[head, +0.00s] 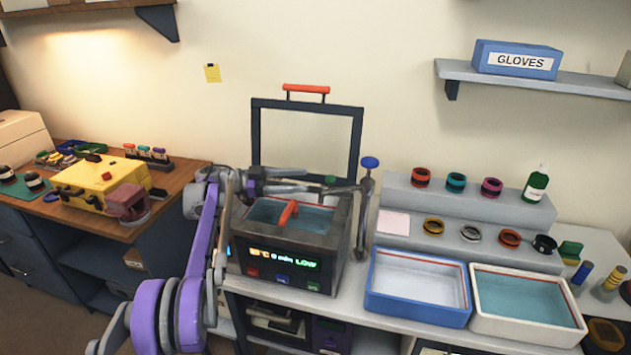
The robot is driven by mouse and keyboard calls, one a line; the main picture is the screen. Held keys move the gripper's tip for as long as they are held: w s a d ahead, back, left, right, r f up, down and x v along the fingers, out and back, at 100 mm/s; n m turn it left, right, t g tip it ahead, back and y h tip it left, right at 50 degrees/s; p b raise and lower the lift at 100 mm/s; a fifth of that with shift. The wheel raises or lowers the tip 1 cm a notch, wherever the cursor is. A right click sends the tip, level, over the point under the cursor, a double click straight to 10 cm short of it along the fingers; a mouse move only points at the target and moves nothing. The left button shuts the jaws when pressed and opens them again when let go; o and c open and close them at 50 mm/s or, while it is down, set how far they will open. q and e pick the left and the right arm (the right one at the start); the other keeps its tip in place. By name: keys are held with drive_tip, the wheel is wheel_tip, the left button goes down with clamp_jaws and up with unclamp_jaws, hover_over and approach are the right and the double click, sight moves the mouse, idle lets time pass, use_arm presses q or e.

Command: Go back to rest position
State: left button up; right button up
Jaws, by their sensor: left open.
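My left arm rises from the bottom left, and my left gripper (308,180) is open above the back of the grey bath (340,245). No object shows between its fingers. The bath holds blue-green liquid, and an orange-red handle (288,213) sticks up from it. Its front display reads a temperature, "0 min" and "LOW". The dark framed lid (257,135) stands upright behind the bath. My right gripper is out of view.
A metal post with a blue knob (370,163) stands right of the bath. A blue-rimmed tray (375,285) and a white-rimmed tray (482,312) are further right. Lens rings sit on a grey stepped stand (400,183). A wooden bench (185,175) is at left.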

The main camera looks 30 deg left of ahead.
use_arm(q)
drive_tip(key=shift+v, duration=1)
drive_tip(key=w+d+r+n+t+y+p, duration=0.25)
drive_tip(key=d+r+n+t+y, duration=0.45)
drive_tip(key=r+n+t+y, duration=0.5)
drive_tip(key=s+d+f+g+y, duration=0.1)
drive_tip(key=s+d+f+g, duration=0.4)
drive_tip(key=s+f, duration=0.5)
drive_tip(key=s+d+f+n+g+y, duration=0.1)
drive_tip(key=s+d+f+g, duration=0.4)
drive_tip(key=s+f, duration=0.5)
drive_tip(key=s+d+f+n+g+y+p, duration=0.1)
drive_tip(key=s+d+f+g, duration=0.4)
drive_tip(key=s+f, duration=0.6)
drive_tip(key=s, duration=0.5)
drive_tip(key=shift+s+g+y, duration=0.3)
drive_tip(key=shift+a+r, duration=0.1)
